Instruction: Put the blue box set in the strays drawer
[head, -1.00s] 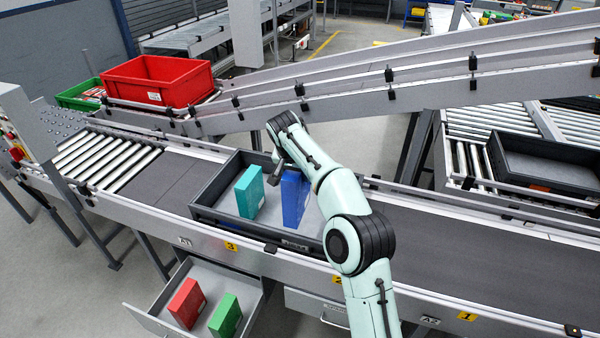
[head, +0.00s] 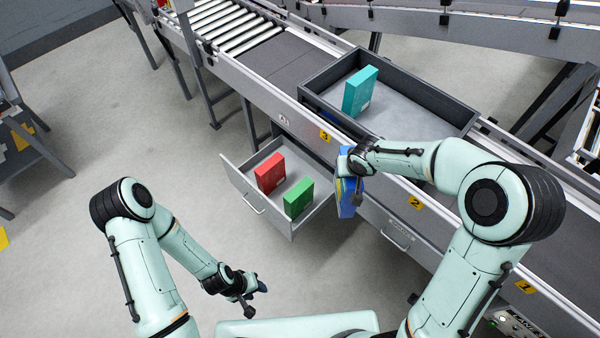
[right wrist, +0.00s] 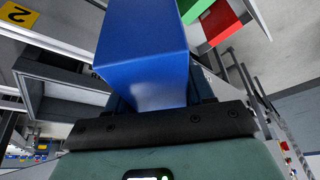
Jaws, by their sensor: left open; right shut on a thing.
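The blue box set (head: 347,198) is in my right gripper (head: 350,168), held in the air just right of the open drawer (head: 243,190) in the head view. In the right wrist view the blue box set (right wrist: 145,55) fills the space in front of the gripper's dark palm. The drawer holds a red box (head: 269,173) and a green box (head: 298,198), both standing upright, with bare floor around them. Whether this is the strays drawer cannot be read. My left gripper (head: 258,288) is open and empty, low over the floor in front.
A dark tray (head: 425,95) on the conveyor holds an upright teal box (head: 360,92). A closed drawer (head: 398,237) sits right of the open one.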

